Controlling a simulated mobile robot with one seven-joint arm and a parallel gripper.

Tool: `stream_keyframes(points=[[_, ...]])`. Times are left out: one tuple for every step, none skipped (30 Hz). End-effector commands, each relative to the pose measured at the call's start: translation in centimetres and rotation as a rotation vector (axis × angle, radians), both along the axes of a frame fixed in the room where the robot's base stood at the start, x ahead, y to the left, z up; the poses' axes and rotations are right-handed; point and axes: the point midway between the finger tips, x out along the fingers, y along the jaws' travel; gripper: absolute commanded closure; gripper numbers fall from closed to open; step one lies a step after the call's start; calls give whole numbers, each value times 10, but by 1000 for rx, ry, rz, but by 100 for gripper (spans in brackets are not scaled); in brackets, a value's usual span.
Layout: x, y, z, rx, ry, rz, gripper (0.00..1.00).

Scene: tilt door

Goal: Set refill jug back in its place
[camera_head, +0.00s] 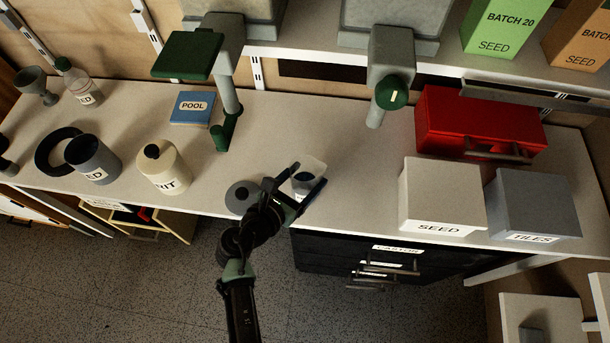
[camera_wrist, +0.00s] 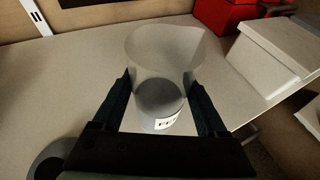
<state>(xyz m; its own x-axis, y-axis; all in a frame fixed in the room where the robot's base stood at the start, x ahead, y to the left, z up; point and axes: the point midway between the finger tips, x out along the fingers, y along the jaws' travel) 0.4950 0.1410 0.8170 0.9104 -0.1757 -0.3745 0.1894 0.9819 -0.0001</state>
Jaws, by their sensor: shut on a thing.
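The refill jug (camera_head: 309,166) is a clear, open-topped vessel with dark grey contents and a white label, partly unreadable. It stands roughly upright at the front middle of the workbench in the head view. In the wrist view the jug (camera_wrist: 165,62) is between the two dark fingers, its clear rim spreading above them. My gripper (camera_head: 308,184) is shut on the jug; the fingers lie along its two sides in the wrist view (camera_wrist: 162,100). I cannot tell whether its base touches the bench.
A grey round piece (camera_head: 241,197) lies left of my gripper at the bench edge. Two dispensers (camera_head: 228,95) (camera_head: 391,75) overhang the bench. Bench is clear between canister and grey piece.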

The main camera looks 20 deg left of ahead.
Motion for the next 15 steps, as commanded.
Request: stream_keyframes(points=[[1, 0, 1, 1, -3, 1, 100], [1, 0, 1, 1, -3, 1, 100], [1, 0, 0, 1, -3, 1, 100], [1, 0, 0, 1, -3, 1, 100], [1, 0, -1, 1, -2, 1, 100], [1, 0, -2, 1, -2, 1, 100], [1, 0, -2, 0, -2, 1, 100], [1, 0, -3, 0, -2, 1, 100], [1, 0, -4, 0, -2, 1, 100], [1, 0, -5, 1, -2, 1, 100], [1, 0, -5, 1, -2, 1, 100], [1, 0, -6, 1, -2, 1, 100], [1, 0, -6, 1, -2, 1, 100], [1, 0, -7, 1, -2, 1, 100], [1, 0, -7, 1, -2, 1, 23]])
